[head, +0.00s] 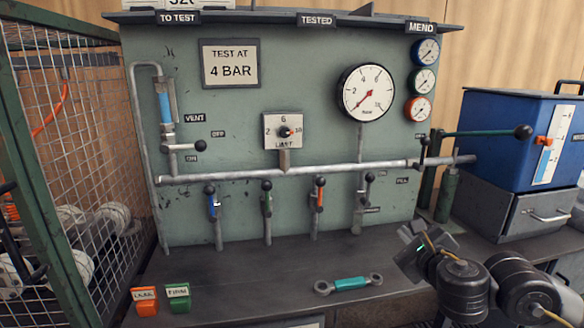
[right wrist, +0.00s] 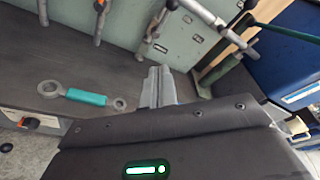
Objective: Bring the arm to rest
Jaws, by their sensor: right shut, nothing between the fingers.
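My right gripper (head: 411,240) is at the right front of the bench, above the worktop and in front of the lower right of the green panel. My right arm reaches in from the lower right corner. In the right wrist view the two grey fingers (right wrist: 158,86) are together with nothing between them. The gripper is apart from the teal-handled ring spanner (head: 349,284), which lies on the worktop to its left; the spanner also shows in the right wrist view (right wrist: 84,96). My left gripper is not in either view.
A green panel (head: 225,125) carries a horizontal pipe (head: 330,169), several valve levers and gauges. A green lever with a black knob (head: 522,132) sticks out at right, near a blue box (head: 500,140).

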